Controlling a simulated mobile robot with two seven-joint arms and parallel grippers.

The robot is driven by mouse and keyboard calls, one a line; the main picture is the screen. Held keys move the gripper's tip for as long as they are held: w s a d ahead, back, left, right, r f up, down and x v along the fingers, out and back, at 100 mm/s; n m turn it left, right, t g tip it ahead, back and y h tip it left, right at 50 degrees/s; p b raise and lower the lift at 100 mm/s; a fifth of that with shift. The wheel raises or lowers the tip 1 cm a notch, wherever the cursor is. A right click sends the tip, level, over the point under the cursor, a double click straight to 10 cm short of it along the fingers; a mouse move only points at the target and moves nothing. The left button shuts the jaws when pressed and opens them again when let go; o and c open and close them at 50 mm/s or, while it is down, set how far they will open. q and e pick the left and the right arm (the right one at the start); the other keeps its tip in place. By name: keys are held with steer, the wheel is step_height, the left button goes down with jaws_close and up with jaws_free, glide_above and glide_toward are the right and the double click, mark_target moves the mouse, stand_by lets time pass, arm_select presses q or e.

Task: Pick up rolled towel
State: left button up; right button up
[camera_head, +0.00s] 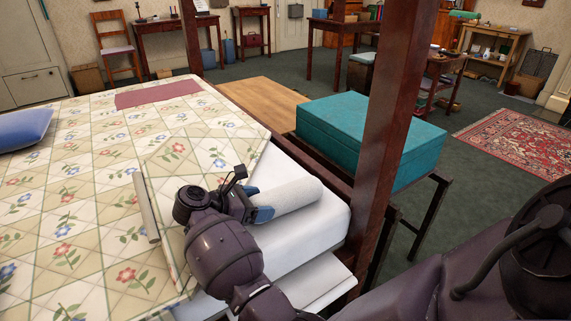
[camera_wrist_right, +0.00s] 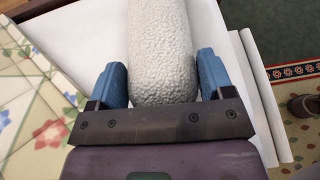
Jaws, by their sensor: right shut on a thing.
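The rolled towel (camera_head: 289,198) is a white, rough-textured roll at the bed's edge, over the white sheet. In the right wrist view the towel (camera_wrist_right: 162,50) lies lengthwise between the blue fingers. My right gripper (camera_head: 262,212) is shut on the near end of the towel, one finger on each side in the wrist view (camera_wrist_right: 163,85). I cannot tell whether the towel touches the sheet. My left gripper is not in view.
The bed has a floral quilt (camera_head: 95,180) with a folded-back corner and a bare white sheet (camera_head: 310,235). A dark wooden bedpost (camera_head: 385,110) stands just right of the towel. A teal box (camera_head: 335,130) is beyond it. A blue pillow (camera_head: 22,128) lies far left.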

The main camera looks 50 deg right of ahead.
steer(key=shift+c, duration=0.7)
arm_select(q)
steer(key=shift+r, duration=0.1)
arm_select(e)
steer(key=shift+r, duration=0.15)
steer(key=shift+w+r, duration=0.1)
steer(key=shift+r, duration=0.2)
arm_select(q)
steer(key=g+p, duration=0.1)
steer(key=p, duration=0.2)
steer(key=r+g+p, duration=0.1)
steer(key=p, duration=0.3)
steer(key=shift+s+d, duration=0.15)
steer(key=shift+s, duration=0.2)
arm_select(e)
step_height(320, 180, up, 27)
